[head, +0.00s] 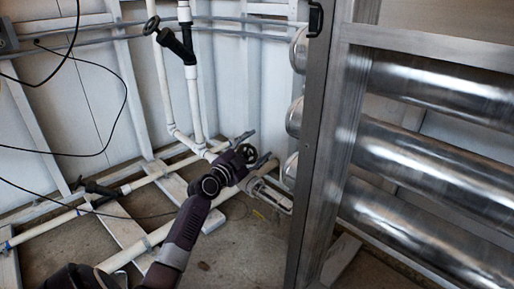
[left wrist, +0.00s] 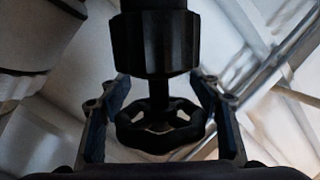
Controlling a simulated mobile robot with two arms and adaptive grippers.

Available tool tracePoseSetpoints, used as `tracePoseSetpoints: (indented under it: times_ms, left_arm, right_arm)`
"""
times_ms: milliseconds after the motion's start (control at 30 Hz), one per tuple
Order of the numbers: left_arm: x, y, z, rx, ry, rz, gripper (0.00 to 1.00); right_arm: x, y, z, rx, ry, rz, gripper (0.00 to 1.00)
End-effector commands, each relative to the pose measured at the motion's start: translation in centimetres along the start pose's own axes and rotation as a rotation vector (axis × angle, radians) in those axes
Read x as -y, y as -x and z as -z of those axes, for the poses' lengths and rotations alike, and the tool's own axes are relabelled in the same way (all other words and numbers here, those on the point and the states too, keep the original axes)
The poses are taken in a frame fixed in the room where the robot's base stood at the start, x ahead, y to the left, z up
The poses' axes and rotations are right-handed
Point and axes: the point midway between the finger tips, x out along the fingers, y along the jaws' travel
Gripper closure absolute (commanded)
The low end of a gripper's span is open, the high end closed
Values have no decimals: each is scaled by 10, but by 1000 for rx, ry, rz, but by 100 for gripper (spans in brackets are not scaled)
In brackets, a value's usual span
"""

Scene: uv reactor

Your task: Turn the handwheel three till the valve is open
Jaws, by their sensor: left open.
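A black handwheel (left wrist: 160,143) with a scalloped rim sits on a stem below a dark valve body (left wrist: 158,45) in the left wrist view. My left gripper (left wrist: 162,98) is open, one finger on each side of this wheel. Small gaps seem to show between the fingers and the rim; contact is not clear. In the head view my left gripper (head: 252,149) is at the dark handwheel (head: 247,154) by the lower pipes, and partly hides the valve. No number shows on the wheel. My right gripper is not in view.
Another black handwheel (head: 151,25) is on a valve higher up at the left. A dark valve (head: 100,188) lies on the low white pipe at left. A metal frame post (head: 322,150) and large shiny cylinders (head: 440,170) stand close on the right. Thin cables hang at left.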

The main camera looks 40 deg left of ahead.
Motion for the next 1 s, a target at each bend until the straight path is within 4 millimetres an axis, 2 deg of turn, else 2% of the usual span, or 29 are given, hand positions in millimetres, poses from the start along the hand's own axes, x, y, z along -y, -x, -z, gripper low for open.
tracePoseSetpoints:
  times_ms: [100,433,1000]
  left_arm:
    - [0,0,0,0,0,0,44]
    - [0,0,0,0,1,0,81]
    - [-2,1,-1,1,-1,-3,90]
  right_arm:
    - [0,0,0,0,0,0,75]
    - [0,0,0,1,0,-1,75]
    - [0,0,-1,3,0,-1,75]
